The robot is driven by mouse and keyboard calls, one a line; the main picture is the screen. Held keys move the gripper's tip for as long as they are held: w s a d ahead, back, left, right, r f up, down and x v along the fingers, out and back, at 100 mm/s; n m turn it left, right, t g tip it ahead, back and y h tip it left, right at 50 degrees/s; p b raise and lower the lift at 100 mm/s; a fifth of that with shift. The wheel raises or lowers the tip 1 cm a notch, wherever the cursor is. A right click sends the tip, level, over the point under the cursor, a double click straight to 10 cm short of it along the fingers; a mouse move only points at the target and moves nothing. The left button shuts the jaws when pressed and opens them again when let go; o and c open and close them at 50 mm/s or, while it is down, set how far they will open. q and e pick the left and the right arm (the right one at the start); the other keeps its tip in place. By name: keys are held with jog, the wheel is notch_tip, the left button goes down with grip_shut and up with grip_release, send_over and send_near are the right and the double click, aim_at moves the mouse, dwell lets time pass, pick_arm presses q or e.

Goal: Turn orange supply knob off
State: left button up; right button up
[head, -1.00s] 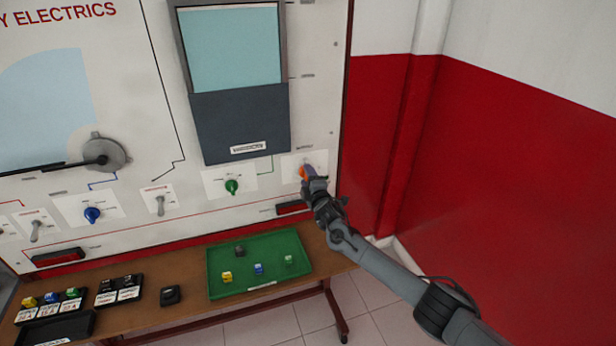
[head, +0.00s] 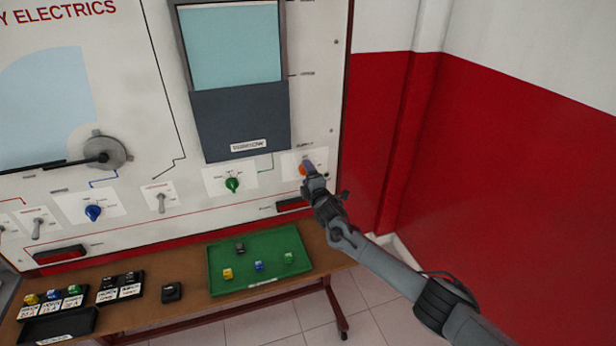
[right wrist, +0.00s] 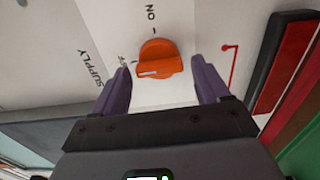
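The orange supply knob (head: 302,170) is at the lower right of the white panel, partly hidden by my right gripper (head: 309,169) in the head view. In the right wrist view, the knob (right wrist: 157,58) shows in full between and beyond the purple fingertips of my right gripper (right wrist: 163,80). Those fingers are open, one on each side, with a visible gap to the knob. The white mark on the knob's bar is at its left end, by the tick beside a partly hidden label. The "ON" label is at another tick. My left gripper is not in view.
A green knob (head: 232,184), a toggle switch (head: 161,203) and a blue knob (head: 93,213) are left of the supply knob. A dark red-fronted block (head: 293,204) sits just below it. A green tray (head: 225,287) with small blocks lies on the bench. A red wall (head: 500,180) stands right.

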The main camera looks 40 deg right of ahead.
dwell(0.3)
jog(key=shift+s, duration=0.15)
jog(key=p+v, duration=0.3)
jog(key=v, duration=0.7)
jog(key=shift+s+a, duration=0.2)
jog(key=shift+s, duration=0.05)
